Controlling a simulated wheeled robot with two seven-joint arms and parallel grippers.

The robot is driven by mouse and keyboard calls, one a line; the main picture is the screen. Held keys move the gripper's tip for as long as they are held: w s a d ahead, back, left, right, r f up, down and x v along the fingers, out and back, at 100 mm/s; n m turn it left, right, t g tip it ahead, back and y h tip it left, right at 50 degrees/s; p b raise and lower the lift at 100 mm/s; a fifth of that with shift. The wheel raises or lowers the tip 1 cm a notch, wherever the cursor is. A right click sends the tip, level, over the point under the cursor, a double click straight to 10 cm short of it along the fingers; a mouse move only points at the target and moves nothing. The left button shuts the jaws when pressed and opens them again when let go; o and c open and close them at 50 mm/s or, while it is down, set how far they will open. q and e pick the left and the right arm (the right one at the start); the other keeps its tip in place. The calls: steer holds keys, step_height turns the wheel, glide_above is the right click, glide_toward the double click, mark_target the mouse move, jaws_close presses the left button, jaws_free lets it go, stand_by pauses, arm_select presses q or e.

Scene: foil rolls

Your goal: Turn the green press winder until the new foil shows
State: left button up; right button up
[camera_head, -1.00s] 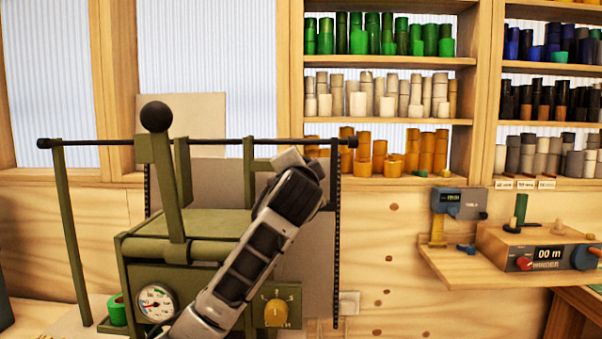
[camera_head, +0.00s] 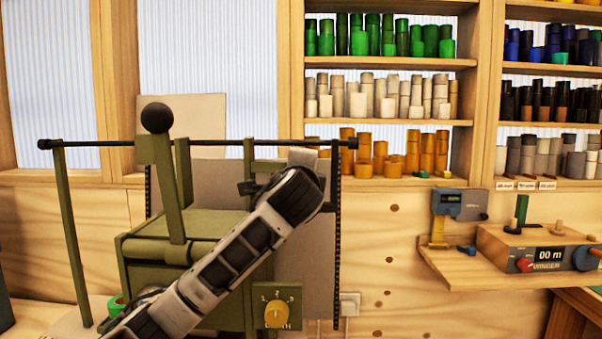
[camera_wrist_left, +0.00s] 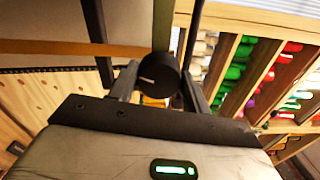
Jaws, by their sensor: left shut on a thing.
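The green press (camera_head: 150,270) stands at the left in the head view, with a tall lever ending in a black ball (camera_head: 155,117). My left gripper (camera_wrist_left: 160,85) is shut on a round black knob (camera_wrist_left: 160,72), seen end-on between its two fingers in the wrist view. I take it for the winder's knob. In the head view my left arm crosses the press front, and the wrist hides the knob and most of the winder. I cannot make out the foil or whether it is new. My right gripper is not in view.
A long dark rod (camera_head: 100,143) runs across the press top. A yellow dial (camera_head: 277,313) sits at its lower right. Shelves with green rolls (camera_head: 430,40) and other rolls stand behind. A small ledge (camera_head: 460,272) holding devices juts out at the right.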

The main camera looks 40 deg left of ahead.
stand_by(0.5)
arm_select(q)
steer(key=o, duration=1)
steer(key=shift+s+d, duration=0.1)
steer(key=b+v, duration=0.2)
steer(key=v, duration=1.3)
steer(key=shift+s+d, duration=0.25)
steer(key=shift+s, duration=0.05)
